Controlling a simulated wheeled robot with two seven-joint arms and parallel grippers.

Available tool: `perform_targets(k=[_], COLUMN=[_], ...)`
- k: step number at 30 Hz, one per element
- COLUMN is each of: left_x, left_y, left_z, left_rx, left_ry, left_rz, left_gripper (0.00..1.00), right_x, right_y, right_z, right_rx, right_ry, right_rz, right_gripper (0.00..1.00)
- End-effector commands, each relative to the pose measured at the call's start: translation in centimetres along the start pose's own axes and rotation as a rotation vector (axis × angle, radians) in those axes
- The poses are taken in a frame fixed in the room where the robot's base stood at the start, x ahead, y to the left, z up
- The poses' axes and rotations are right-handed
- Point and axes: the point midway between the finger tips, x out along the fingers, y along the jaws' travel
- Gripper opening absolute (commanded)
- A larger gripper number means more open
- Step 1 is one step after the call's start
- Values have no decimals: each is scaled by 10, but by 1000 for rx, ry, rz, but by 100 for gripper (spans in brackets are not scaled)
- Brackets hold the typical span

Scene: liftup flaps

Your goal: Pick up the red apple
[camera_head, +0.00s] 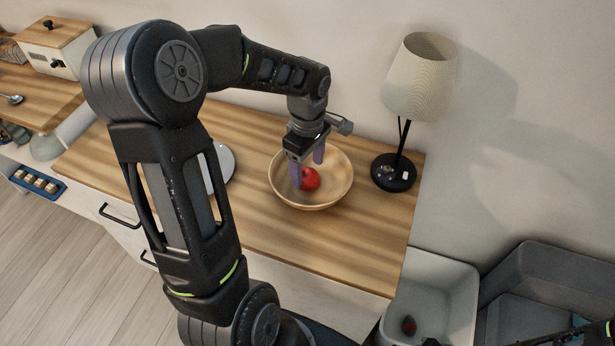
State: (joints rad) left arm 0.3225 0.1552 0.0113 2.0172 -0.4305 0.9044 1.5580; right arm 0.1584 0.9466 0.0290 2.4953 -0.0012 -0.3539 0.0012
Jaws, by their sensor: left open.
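The red apple (311,180) lies in a wide tan bowl (334,193) on the wooden countertop. My left gripper (308,174) points down into the bowl, with its purple fingers open. One finger is at the left side of the apple and partly covers it, and the other is behind it to the upper right. I cannot tell whether the fingers touch the apple. My right gripper does not show clearly; only dark parts appear at the lower right edge.
A lamp (419,80) with a black base stands right of the bowl. A white round thing (222,166) is partly hidden behind my left arm. A white bin (446,292) with a dark red item and a grey crate (548,268) stand at the lower right. Front counter (310,245) is clear.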

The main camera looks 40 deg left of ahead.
Motion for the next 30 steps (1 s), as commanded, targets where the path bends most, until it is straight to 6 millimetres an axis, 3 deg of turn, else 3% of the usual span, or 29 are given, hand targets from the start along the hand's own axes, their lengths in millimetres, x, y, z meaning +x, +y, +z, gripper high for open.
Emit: perform_targets(k=[7, 25, 30], left_x=[29, 29, 29], left_y=[0, 0, 0], left_z=[0, 0, 0], left_rx=[0, 0, 0], left_ry=[-1, 0, 0], left_rz=[-1, 0, 0], left_gripper=[67, 67, 53], right_x=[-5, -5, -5], right_y=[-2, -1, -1], right_z=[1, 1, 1], right_rx=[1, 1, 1], right_ry=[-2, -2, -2], right_rz=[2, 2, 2], right_gripper=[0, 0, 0])
